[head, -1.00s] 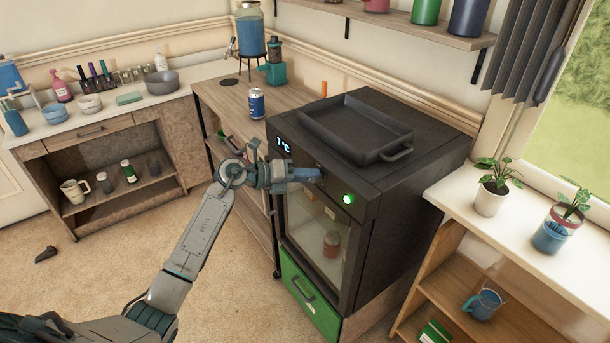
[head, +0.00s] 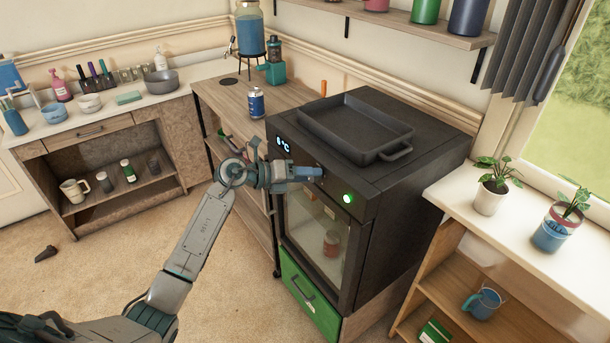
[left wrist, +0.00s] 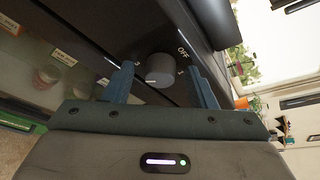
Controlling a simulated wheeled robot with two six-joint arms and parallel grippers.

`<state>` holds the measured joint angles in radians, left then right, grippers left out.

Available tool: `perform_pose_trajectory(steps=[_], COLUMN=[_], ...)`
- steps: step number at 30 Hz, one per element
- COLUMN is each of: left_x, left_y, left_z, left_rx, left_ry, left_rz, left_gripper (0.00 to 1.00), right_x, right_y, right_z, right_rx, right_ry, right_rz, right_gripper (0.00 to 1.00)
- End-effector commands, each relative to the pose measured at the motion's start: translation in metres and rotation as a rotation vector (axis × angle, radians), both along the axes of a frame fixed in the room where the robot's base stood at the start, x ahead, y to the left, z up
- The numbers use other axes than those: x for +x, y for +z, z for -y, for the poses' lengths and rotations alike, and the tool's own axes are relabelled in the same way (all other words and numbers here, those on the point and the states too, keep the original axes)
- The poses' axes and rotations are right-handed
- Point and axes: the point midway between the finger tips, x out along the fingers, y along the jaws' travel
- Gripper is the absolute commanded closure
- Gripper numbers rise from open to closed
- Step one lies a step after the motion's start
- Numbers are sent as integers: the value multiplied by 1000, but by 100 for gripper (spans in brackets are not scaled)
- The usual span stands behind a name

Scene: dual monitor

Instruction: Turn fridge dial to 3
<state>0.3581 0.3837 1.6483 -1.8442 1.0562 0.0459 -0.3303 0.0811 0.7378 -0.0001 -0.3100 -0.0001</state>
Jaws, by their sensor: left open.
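The black fridge (head: 365,215) stands in the middle of the head view, with a glass door and a lit display (head: 283,144). The display seems to read 6°C. A round dark dial (left wrist: 159,69) shows in the left wrist view on the black front panel, with "OFF" and small numerals around it. My left gripper (head: 318,172) is at the fridge's front panel. Its blue fingers (left wrist: 162,85) are open, one on each side of the dial; I cannot tell whether they touch it. In the head view the gripper hides the dial. My right gripper is not in view.
A black tray (head: 355,125) lies on top of the fridge. A green light (head: 348,198) glows on the panel, right of the gripper. A blue can (head: 256,103) stands on the wooden counter behind. Potted plants (head: 492,187) stand on the right shelf.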

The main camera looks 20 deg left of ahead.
Motion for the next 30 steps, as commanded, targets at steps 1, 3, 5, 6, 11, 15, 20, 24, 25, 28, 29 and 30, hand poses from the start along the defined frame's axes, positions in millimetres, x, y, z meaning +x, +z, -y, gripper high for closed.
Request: perform_pose_trajectory(steps=[1,3,5,6,11,15,20,24,25,28,29,30], left_x=[0,-1,-3,-6,-21,-38,-54,-63,-65,-68,-69,-70], left_y=[0,1,1,2,7,14,21,26,27,29,29,30], left_z=[0,-1,-4,-7,-25,-42,-59,-69,-71,-74,-75,-75], left_rx=[0,0,1,2,7,7,5,4,4,2,2,1], left_ry=[1,0,0,0,2,0,0,1,1,1,1,0], left_rz=[1,1,2,2,2,0,-1,-1,0,0,0,-1], left_gripper=[49,49,49,49,49,49,49,49,49,49,49,49], right_x=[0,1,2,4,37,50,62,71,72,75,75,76], right_y=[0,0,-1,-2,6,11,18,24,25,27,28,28], right_z=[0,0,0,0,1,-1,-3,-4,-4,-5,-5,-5], right_rx=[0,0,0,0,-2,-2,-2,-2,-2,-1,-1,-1], right_ry=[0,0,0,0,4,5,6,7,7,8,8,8], right_rz=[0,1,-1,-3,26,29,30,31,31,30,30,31], right_gripper=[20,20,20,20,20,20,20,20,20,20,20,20])
